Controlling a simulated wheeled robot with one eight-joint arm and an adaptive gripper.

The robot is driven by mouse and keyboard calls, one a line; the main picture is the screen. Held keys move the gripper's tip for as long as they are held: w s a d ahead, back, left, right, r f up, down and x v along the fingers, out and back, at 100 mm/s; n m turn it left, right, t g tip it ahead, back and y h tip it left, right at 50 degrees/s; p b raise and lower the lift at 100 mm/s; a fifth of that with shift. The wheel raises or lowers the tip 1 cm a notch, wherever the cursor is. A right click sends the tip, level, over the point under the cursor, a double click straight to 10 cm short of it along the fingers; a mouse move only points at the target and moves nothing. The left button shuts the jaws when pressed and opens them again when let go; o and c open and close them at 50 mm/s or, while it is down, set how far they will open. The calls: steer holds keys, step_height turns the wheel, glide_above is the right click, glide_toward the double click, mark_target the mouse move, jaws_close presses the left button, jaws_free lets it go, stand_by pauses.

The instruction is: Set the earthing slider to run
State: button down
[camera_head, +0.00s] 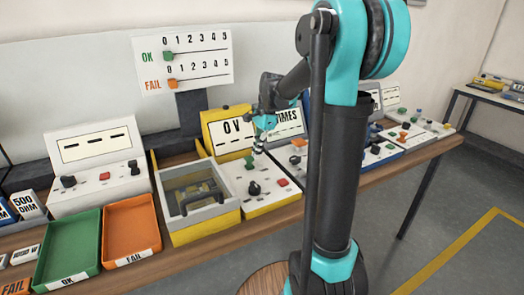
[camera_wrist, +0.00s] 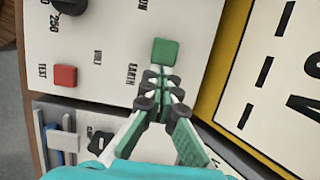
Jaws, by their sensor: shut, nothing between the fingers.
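The earthing slider is a green square cap (camera_wrist: 165,52) on a white panel (camera_wrist: 108,42), beside the word EARTH. In the head view the green cap (camera_head: 249,163) is at the upper part of the white panel of a yellow-edged instrument. My gripper (camera_wrist: 161,72) is shut and empty, its fingertips right at the lower edge of the green cap in the wrist view. I cannot tell whether they touch it. In the head view my gripper (camera_head: 259,147) is small, just right of the cap. The slider's run mark is not clearly readable.
The same panel carries a black knob (camera_wrist: 70,6) and a red TEST button (camera_wrist: 64,75). A yellow-framed display (camera_head: 231,130) stands behind. A grey lidded box (camera_head: 192,190), an orange tray (camera_head: 130,230) and a green tray (camera_head: 70,245) lie left. More instruments (camera_head: 380,150) stand right.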

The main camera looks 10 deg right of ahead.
mark_target(247, 158)
steer(key=shift+s+a, duration=0.25)
steer(key=shift+a, duration=0.45)
steer(key=shift+s+a, duration=0.25)
steer(key=shift+a, duration=0.5)
steer(key=shift+s+a, duration=0.25)
steer(key=shift+a, duration=0.45)
steer(key=shift+w+d, duration=0.2)
steer(key=shift+d, duration=0.25)
steer(key=d, duration=0.1)
steer(key=w+d, duration=0.1)
steer(key=d, duration=0.1)
steer(key=v, duration=1)
steer(key=shift+s+d, duration=0.1)
